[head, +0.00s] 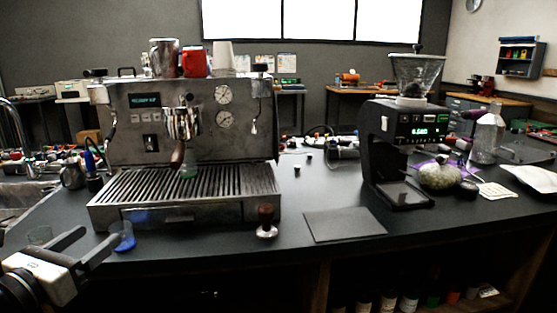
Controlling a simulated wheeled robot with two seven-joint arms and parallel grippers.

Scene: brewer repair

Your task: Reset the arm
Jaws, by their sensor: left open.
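My left gripper (98,248) is at the lower left of the head view, in front of the counter's front edge. Its two fingers are apart and nothing is between them. A small blue scoop or cup (125,243) lies on the counter just right of the fingertips. The espresso machine (190,140) stands behind, with a portafilter (182,125) in its group and a small greenish glass (189,171) under it on the drip tray (200,185). My right gripper is out of view.
A tamper (266,222) and a dark flat mat (344,224) lie right of the machine. A grinder (405,140) stands farther right. The counter between machine and grinder is mostly clear.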

